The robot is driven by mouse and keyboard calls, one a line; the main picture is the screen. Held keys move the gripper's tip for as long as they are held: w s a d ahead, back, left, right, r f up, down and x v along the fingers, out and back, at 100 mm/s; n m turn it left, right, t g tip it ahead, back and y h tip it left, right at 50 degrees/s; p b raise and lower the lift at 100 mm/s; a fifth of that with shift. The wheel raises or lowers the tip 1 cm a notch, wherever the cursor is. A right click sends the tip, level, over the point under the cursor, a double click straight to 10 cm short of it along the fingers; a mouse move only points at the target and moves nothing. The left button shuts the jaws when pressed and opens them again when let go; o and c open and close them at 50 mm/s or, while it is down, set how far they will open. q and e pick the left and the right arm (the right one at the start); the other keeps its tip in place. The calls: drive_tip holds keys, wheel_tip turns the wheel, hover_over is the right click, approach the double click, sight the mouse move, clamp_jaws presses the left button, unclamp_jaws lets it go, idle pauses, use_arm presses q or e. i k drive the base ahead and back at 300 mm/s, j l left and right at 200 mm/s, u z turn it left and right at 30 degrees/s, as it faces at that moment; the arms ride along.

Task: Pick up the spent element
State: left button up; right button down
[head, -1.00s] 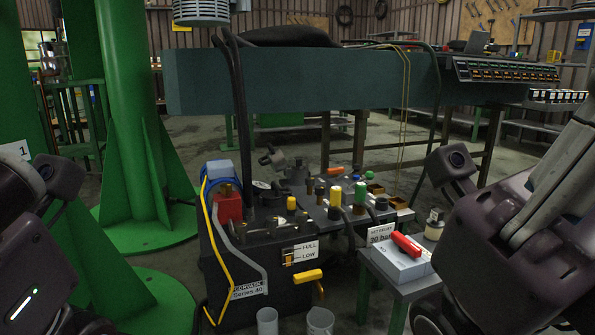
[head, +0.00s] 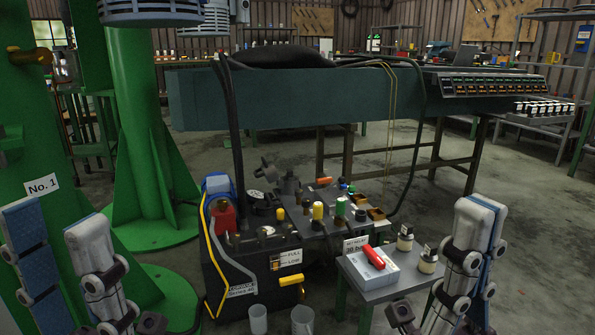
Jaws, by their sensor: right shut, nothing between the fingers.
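I cannot tell which thing is the spent element. A dark machine (head: 240,290) stands at centre, with several fittings and coloured caps on top. A grey round part (head: 267,165) sits tilted at its back, beside a dark grey housing (head: 289,184). Two small jars with pale labels, one further back (head: 405,238) and one nearer (head: 428,261), stand on a small side table (head: 385,289). My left gripper (head: 54,218) is at lower left, fingers apart, empty. My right gripper (head: 484,206) is right of the side table, fingers together, holding nothing.
A green column (head: 145,130) rises at left. A teal beam (head: 300,97) spans behind. Floor at right is open.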

sight(289, 177)
drive_tip(key=i+l+z, duration=0.3)
drive_tip(key=l, duration=0.25)
drive_tip(key=i+l+z, duration=0.3)
drive_tip(key=l, duration=0.2)
drive_tip(key=i+l+z, duration=0.2)
drive_tip(key=l+z, duration=0.15)
drive_tip(key=i+l+z, duration=0.1)
drive_tip(key=i+l, duration=0.15)
drive_tip(key=i, duration=0.25)
drive_tip(key=i+l+z, duration=0.1)
drive_tip(key=i+l, duration=0.15)
drive_tip(key=i, duration=0.3)
drive_tip(key=i+l+z, duration=0.1)
drive_tip(key=i, duration=0.4)
drive_tip(key=i+l+z, duration=0.15)
drive_tip(key=i, duration=0.4)
drive_tip(key=i+u, duration=0.75)
drive_tip(key=i+l+u, duration=0.2)
drive_tip(key=u, duration=0.2)
drive_tip(key=i+j+u, duration=0.25)
drive_tip(key=u, duration=0.25)
drive_tip(key=i+j+u, duration=0.1)
drive_tip(key=i+u, duration=0.55)
drive_tip(key=u, duration=0.3)
drive_tip(key=i+j, duration=0.1)
